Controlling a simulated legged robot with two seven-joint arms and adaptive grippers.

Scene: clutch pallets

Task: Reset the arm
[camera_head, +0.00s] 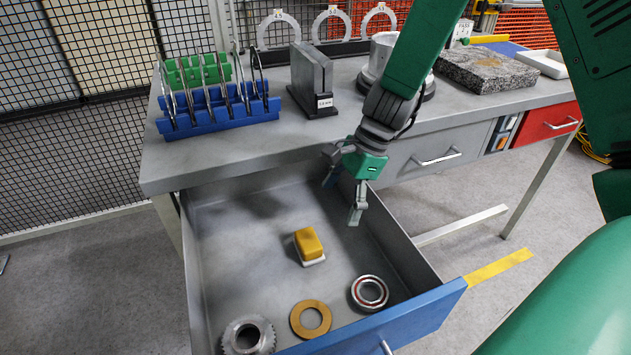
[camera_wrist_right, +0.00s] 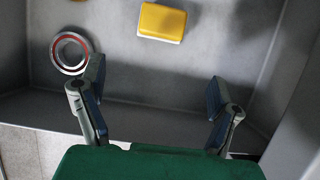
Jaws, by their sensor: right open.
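My right arm comes in from the upper right in the head view, and its green and grey gripper (camera_head: 343,190) hangs over the open drawer (camera_head: 205,255). The gripper is open and empty, with its two fingers spread wide in the right wrist view (camera_wrist_right: 155,100). A yellow block on a white base (camera_head: 308,243) lies on the drawer floor, apart from the fingers. It also shows at the top of the right wrist view (camera_wrist_right: 161,22). My left gripper is not in view.
The drawer also holds a bearing ring (camera_head: 369,292), a brass ring (camera_head: 310,318) and a toothed gear (camera_head: 248,335). On the table (camera_head: 240,146) stand a blue rack (camera_head: 215,118) with discs, a dark upright block (camera_head: 312,80) and a granite slab (camera_head: 486,70). Mesh fencing stands behind.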

